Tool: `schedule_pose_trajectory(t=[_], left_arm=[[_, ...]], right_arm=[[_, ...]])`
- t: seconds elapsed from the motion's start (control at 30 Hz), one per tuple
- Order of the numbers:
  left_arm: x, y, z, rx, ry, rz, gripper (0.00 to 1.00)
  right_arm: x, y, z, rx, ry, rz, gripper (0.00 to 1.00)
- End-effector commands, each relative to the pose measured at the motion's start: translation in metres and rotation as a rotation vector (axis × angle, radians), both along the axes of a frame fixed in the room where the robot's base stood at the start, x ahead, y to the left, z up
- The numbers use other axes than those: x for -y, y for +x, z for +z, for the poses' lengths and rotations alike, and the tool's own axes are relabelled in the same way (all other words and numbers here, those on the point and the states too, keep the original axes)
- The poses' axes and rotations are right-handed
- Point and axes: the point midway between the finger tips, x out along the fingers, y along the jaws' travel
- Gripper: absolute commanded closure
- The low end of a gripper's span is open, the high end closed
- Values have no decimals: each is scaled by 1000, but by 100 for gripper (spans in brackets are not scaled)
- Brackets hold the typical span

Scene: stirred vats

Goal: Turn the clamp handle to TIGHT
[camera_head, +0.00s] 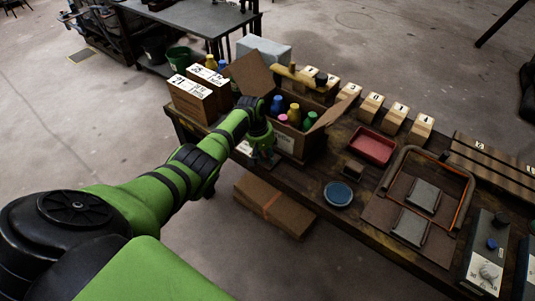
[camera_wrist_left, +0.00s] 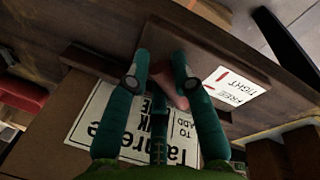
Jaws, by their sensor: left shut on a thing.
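My left gripper (camera_head: 263,158) reaches down at the front edge of the wooden bench (camera_head: 318,212), below the open cardboard box. In the left wrist view its two teal fingers (camera_wrist_left: 161,68) straddle a reddish piece, the clamp handle (camera_wrist_left: 172,88), and are shut on it. The fingers hide most of the handle. A white label (camera_wrist_left: 236,88) reading FREE and TIGHT, upside down in this view, lies just right of the fingers, with a red mark beside it. I cannot tell exactly where the handle points. My right gripper is not in view.
An open cardboard box (camera_head: 315,143) of bottles stands behind the gripper, with labelled boxes (camera_head: 192,98) to its left. A red tray (camera_head: 373,147), a blue dish (camera_head: 338,193) and a hinged frame (camera_head: 385,212) lie to the right. A cardboard bundle (camera_head: 272,208) lies below the bench.

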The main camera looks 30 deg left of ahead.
Motion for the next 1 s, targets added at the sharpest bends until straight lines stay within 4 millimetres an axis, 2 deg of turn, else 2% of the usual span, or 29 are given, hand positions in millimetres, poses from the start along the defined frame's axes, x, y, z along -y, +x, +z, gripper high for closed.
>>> schedule_pose_trajectory(t=[0.6,1.0], left_arm=[[-6,-7,-4,-3,-1,-576,100],[-9,-9,-3,-3,0,-833,100]], right_arm=[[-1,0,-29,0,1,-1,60],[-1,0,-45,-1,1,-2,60]])
